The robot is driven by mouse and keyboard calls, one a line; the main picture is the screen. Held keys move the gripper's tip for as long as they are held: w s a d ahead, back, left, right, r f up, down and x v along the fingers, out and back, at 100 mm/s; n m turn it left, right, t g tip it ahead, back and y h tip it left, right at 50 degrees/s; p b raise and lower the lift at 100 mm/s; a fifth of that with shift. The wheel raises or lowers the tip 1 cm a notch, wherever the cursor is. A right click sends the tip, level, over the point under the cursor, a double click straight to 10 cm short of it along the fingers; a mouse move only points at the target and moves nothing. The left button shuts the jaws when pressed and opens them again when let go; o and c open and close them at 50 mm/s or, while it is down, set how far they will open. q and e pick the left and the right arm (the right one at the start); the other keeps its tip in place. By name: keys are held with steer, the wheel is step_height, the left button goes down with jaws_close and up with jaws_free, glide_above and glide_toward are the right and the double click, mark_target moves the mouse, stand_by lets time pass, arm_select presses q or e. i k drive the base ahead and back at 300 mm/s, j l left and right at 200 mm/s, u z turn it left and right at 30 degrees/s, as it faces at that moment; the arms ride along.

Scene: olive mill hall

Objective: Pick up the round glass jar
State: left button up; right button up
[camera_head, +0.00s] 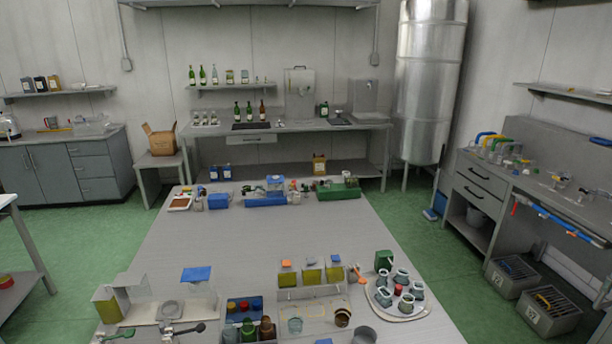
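I cannot tell for certain which item is the round glass jar. A small clear round glass vessel (295,325) stands near the front of the long table, below a row of olive-coloured containers. An amber-brown round vessel (342,317) stands to its right. Several small grey-green glass jars stand on a round pale tray (420,312) at the table's right side, among them one jar (383,297) at the tray's left and another (406,303) at its front. Neither of my grippers shows in the head view.
A board with metal fittings (172,310) is at front left. Blue (265,199) and green (338,191) trays are at the far end. The table's middle (270,235) is clear.

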mark_target(407, 300)
steer(key=z, duration=1)
